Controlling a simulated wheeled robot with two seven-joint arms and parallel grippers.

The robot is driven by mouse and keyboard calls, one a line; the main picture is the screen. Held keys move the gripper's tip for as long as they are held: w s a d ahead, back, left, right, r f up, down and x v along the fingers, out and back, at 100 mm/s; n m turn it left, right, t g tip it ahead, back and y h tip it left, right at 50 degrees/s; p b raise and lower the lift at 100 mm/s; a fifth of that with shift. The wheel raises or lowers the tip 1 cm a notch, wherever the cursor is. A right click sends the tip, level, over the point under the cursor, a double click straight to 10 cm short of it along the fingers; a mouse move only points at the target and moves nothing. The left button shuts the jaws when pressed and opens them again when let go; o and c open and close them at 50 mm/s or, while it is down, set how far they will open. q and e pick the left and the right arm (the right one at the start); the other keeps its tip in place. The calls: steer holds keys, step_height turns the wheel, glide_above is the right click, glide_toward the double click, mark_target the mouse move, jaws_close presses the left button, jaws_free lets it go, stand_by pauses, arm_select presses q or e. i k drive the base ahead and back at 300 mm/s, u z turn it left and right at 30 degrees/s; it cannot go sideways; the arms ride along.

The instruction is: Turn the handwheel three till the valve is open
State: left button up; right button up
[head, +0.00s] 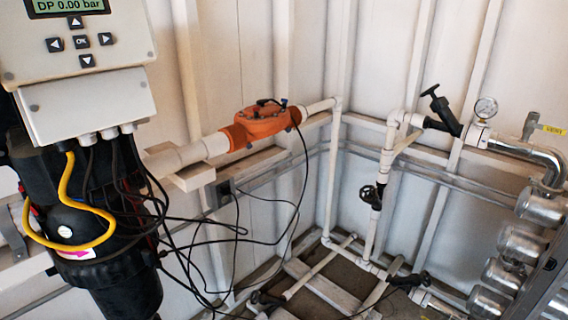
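Several black valve handles show on the white pipework, and I see no number that tells which is handwheel three. One small black handwheel (370,195) sits on the upright pipe right of the middle. A black angled valve with a T-shaped top (442,109) is at the upper right. Another black valve handle (409,280) is low on the floor pipes, and a dark one (265,299) is at the bottom middle, partly cut by the frame edge. Whether any valve is open cannot be told. Neither of my grippers is in view.
A control box (88,88) and black filter housing (115,280) with a yellow cable stand at the left. An orange meter (265,122) sits on the wall pipe. Loose black cables hang below. A pressure gauge (486,107) and metal cylinders (522,245) are at the right.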

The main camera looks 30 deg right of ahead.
mark_target(427, 278)
steer(key=z, duration=2.6)
steer(key=i, duration=0.25)
steer(key=z, duration=0.4)
